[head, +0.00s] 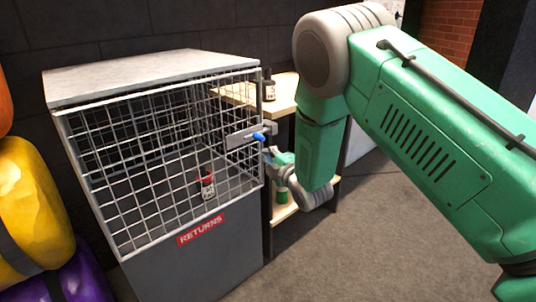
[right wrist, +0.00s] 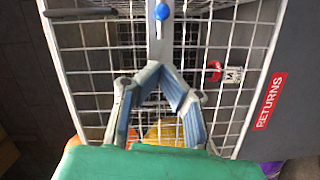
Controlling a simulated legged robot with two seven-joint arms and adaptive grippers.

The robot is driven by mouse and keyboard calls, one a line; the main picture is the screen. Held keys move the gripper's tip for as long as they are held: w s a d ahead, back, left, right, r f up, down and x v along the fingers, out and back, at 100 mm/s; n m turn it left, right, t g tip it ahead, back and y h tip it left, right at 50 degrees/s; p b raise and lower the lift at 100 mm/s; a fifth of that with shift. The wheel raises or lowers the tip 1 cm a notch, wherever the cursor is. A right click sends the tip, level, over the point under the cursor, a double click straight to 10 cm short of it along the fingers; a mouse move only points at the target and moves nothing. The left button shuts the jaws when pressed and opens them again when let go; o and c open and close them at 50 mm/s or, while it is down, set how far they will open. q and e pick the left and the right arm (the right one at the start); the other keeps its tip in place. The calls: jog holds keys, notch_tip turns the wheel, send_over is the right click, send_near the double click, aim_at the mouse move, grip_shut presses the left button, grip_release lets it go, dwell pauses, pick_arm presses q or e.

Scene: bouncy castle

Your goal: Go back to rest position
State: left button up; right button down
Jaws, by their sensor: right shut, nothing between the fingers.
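The grey returns cage (head: 195,240) stands left of centre in the head view, with a wire mesh front and a red RETURNS label (head: 201,229). Its mesh front looks closed. A metal latch with a blue knob (head: 258,136) sits at the right edge of the front; the knob also shows at the top of the right wrist view (right wrist: 162,11). My right gripper (head: 268,153) is shut and empty, just beside and below the knob. In the right wrist view its fingers (right wrist: 160,72) come together in front of the latch bar. My left gripper is not in view.
A wooden shelf (head: 285,107) with a dark bottle (head: 268,86) stands behind, to the right. Yellow, orange and purple bulky shapes (head: 30,200) line the left edge. Grey floor (head: 370,250) is open at the lower right.

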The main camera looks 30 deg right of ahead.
jog(key=s+a+f+m+g+p, duration=0.1)
jog(key=s+a+f+m+g, duration=0.25)
jog(key=s+f, duration=0.45)
jog(key=s+a+f+m+g, duration=0.2)
jog(key=s+f+m+g, duration=0.15)
jog(key=s+f, duration=0.55)
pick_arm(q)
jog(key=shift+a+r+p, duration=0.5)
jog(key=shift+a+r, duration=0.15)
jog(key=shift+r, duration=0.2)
pick_arm(e)
jog(key=s+a+f+m+g, duration=0.1)
jog(key=s+f+m+g, duration=0.1)
jog(key=s, duration=0.7)
jog(key=s+a+f+m+g, duration=0.1)
jog(key=s+f+m+g, duration=0.1)
jog(key=s, duration=0.8)
jog(key=s+a+f+m+g, duration=0.2)
jog(key=s+g, duration=0.3)
jog(key=s, duration=0.5)
jog(key=shift+f+m+g, duration=0.4)
jog(key=shift+f+m, duration=0.05)
jog(key=shift+m, duration=0.45)
